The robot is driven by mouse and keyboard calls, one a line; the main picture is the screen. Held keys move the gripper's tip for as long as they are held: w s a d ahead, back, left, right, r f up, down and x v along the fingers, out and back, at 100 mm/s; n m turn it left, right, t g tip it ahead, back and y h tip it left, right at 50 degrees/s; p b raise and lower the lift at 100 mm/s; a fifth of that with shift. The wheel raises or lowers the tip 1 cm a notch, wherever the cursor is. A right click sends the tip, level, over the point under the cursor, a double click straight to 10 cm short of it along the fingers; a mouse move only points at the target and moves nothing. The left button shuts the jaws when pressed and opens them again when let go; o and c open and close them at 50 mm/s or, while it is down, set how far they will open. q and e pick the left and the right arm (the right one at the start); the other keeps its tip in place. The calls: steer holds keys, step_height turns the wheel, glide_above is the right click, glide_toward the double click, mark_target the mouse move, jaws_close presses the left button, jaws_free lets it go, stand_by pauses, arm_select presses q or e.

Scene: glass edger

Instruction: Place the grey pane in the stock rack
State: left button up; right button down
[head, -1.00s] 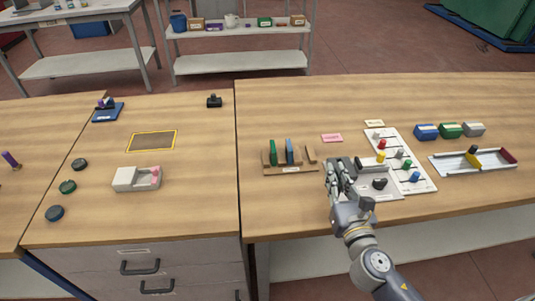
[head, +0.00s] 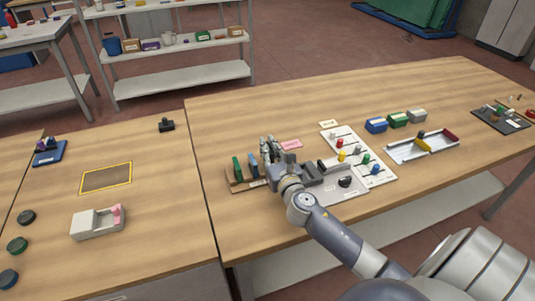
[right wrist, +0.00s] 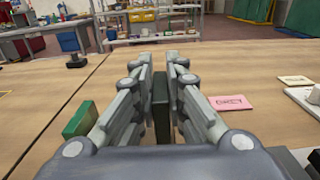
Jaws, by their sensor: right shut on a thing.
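My right gripper (head: 268,151) is over the right end of the wooden stock rack (head: 234,187). It is shut on a dark, thin upright pane, taken as the grey pane (right wrist: 161,106), seen between its fingers in the right wrist view. Whether the pane's lower edge is in a slot is hidden. In the rack a green pane (head: 237,167) stands at the left and a blue pane (head: 253,165) stands beside it, next to my gripper. The green pane also shows left of the fingers in the right wrist view (right wrist: 78,118). My left gripper is not in view.
A pink card (head: 291,145) lies behind the gripper. A grey plate with a dark knob (head: 345,182) and a white board with coloured pegs (head: 377,177) are to the right. Blue, green and grey blocks stand farther right. The back of the table is clear.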

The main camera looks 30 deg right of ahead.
steer(key=shift+w+d, duration=0.15)
steer(key=shift+w, duration=0.2)
step_height(320, 180, down, 4)
steer(key=shift+r+b, duration=0.15)
steer(key=shift+b, duration=0.65)
steer(key=c, duration=1.6)
jaws_free()
steer(key=shift+c, duration=0.2)
